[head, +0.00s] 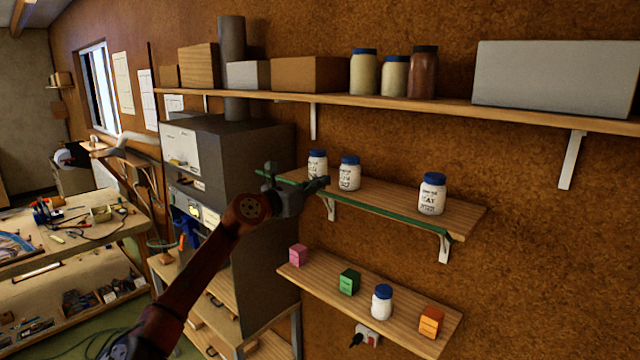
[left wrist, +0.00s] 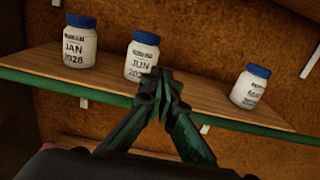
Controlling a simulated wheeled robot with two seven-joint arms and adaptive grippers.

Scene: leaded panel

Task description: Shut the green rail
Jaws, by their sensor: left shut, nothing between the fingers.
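The green rail (head: 385,219) runs along the front edge of the middle wooden shelf (head: 462,218); it also shows in the left wrist view (left wrist: 38,84). Three white jars with blue lids stand behind it: a left jar (head: 317,164), a middle jar (head: 349,174) and a right jar (head: 432,194). In the left wrist view they are the JAN 2028 jar (left wrist: 79,44), the JUN jar (left wrist: 142,60) and a third jar (left wrist: 250,89). My left gripper (head: 322,183) is shut and empty at the rail's left part, its fingertips (left wrist: 160,78) before the JUN jar. Contact is unclear. The fingers hide part of the rail.
A lower shelf (head: 395,318) holds a pink box (head: 298,255), a green box (head: 349,282), a white jar (head: 381,302) and an orange box (head: 430,322). An upper shelf (head: 440,102) carries jars and boxes. A grey cabinet (head: 245,150) stands close left of my gripper.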

